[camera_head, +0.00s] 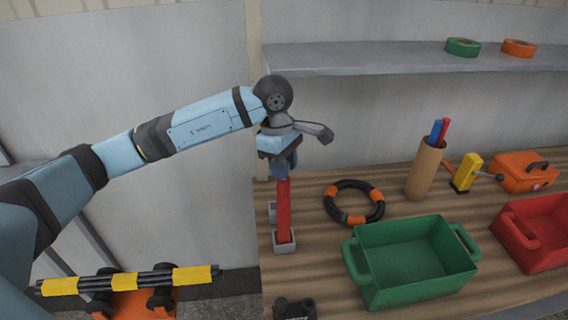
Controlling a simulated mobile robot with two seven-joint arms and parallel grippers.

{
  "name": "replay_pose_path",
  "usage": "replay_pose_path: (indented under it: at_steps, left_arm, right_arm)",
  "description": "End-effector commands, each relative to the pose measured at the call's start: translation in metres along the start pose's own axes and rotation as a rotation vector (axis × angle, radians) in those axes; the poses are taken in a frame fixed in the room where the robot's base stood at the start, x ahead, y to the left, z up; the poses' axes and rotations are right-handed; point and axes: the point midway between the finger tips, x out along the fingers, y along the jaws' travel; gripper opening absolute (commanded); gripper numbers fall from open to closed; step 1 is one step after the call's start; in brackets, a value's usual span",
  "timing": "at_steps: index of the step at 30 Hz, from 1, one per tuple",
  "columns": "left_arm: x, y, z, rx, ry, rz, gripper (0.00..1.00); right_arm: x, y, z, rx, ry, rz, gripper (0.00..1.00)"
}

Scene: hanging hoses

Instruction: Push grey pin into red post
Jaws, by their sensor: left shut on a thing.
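The red post (284,210) stands upright in a grey socket (284,248) near the left edge of the wooden bench. My left gripper (284,172) points down right at the top of the post, and its fingers cover that top end. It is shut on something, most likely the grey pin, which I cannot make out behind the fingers. I cannot tell whether the pin sits in the post. My right gripper is not in view.
A black and orange ring (341,215), a green crate (370,266), a brown tube (425,172) with pens and a red crate (512,237) stand to the right. A shelf (360,57) runs above.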

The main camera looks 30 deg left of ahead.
Motion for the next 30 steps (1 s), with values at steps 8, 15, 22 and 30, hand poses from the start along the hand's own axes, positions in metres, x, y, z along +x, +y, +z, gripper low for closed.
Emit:
replay_pose_path:
  at_steps: [8, 15, 22, 30]
  left_arm:
    - [0.008, 0.000, -0.001, 0.000, 0.000, 0.000, 0.07]
    - [0.014, 0.000, -0.002, 0.000, 0.000, 0.000, 0.07]
    - [0.015, 0.000, -0.002, 0.000, 0.000, 0.000, 0.57]
    - [0.015, 0.000, -0.002, 0.000, 0.000, 0.000, 0.59]
  right_arm:
    - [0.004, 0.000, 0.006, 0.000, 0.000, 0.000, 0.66]
    - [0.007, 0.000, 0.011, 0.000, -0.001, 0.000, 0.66]
    - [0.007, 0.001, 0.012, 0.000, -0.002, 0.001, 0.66]
    - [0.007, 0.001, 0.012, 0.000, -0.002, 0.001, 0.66]
